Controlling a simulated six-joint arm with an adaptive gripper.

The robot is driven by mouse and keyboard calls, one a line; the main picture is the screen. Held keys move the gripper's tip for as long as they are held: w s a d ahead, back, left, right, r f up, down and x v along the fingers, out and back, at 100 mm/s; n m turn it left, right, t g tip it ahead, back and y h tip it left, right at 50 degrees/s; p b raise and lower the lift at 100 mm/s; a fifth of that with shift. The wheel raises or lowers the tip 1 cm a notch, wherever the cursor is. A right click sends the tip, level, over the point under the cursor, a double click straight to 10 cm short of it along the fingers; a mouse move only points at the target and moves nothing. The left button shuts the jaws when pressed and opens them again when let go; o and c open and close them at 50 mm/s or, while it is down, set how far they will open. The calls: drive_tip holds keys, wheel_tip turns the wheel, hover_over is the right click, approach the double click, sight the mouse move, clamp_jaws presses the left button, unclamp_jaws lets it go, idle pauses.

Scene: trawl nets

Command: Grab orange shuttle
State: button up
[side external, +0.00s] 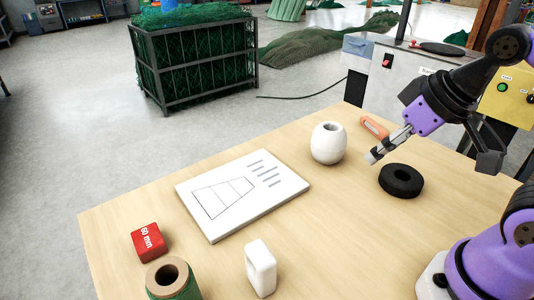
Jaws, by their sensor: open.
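The orange shuttle (374,127) lies flat on the wooden table near its far right edge, just behind the gripper in the side external view. My gripper (374,157) is open and empty. It hangs in the air in front of the shuttle, between the white rounded float and the black ring. I cannot tell its exact height above the table. Its fingers point down and left and look apart from the shuttle. Nothing covers most of the shuttle.
The white float (328,143) stands left of my gripper and the black ring (401,180) lies right of it. A white board with a drawing (242,191), a red block (149,242), a green twine spool (172,279) and a white block (260,267) sit farther left on the table (330,235).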

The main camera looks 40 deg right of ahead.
drive_tip(key=m+g+h, duration=0.1)
drive_tip(key=m+h, duration=0.1)
drive_tip(key=m, duration=0.2)
hover_over(384, 131)
drive_tip(key=s, duration=0.2)
drive_tip(key=f, duration=1.1)
drive_tip(key=shift+a+f, duration=0.1)
drive_tip(key=shift+a, duration=0.15)
drive_tip(key=x, duration=0.6)
drive_tip(key=shift+s+a+f, duration=0.15)
drive_tip(key=shift+s+a, duration=0.1)
drive_tip(key=shift+a, duration=0.05)
clamp_jaws()
